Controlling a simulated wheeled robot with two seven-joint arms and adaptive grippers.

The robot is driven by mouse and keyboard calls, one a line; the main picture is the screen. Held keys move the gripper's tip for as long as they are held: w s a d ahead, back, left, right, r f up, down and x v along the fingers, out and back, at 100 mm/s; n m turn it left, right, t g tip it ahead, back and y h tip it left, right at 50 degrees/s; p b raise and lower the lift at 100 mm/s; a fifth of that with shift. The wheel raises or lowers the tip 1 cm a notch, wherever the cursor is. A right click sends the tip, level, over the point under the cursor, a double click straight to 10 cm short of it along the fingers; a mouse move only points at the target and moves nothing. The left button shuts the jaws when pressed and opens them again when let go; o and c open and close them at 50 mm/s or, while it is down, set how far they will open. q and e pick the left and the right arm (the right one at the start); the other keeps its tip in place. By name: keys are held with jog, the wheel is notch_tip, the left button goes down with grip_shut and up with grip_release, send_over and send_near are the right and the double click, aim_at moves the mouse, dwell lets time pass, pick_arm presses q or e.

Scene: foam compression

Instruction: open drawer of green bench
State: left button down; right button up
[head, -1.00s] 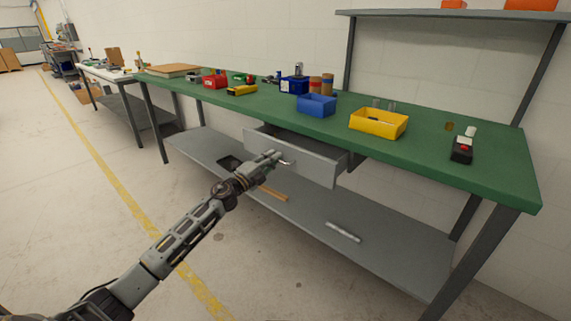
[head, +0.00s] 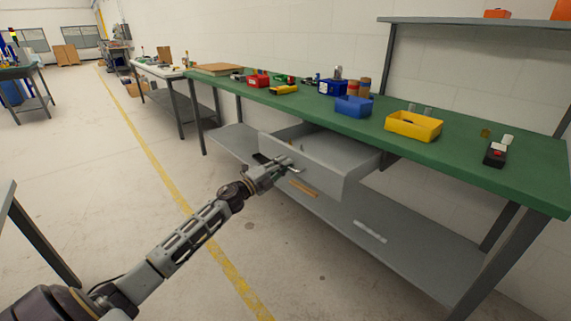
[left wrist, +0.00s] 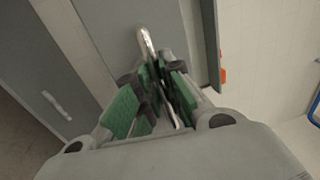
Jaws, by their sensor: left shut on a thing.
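The green bench (head: 350,123) runs along the wall with a grey drawer (head: 325,168) under its top. The drawer is partly pulled out, and its open inside shows. My left gripper (head: 287,167) is at the drawer's front, shut on the metal handle (head: 297,170). In the left wrist view the green-padded fingers (left wrist: 158,95) close around the handle (left wrist: 146,42), whose bright end sticks out beyond them. My right gripper is not in view.
Blue (head: 354,106) and yellow (head: 413,125) bins and small items stand on the bench top. A grey lower shelf (head: 400,245) lies beneath the drawer. Another table's edge (head: 8,195) shows at the left. The floor in front is clear.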

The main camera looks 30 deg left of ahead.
pick_arm(q)
jog(key=c, duration=1.5)
grip_release()
jog(key=shift+s+f, duration=0.1)
jog(key=shift+v, duration=5.9)
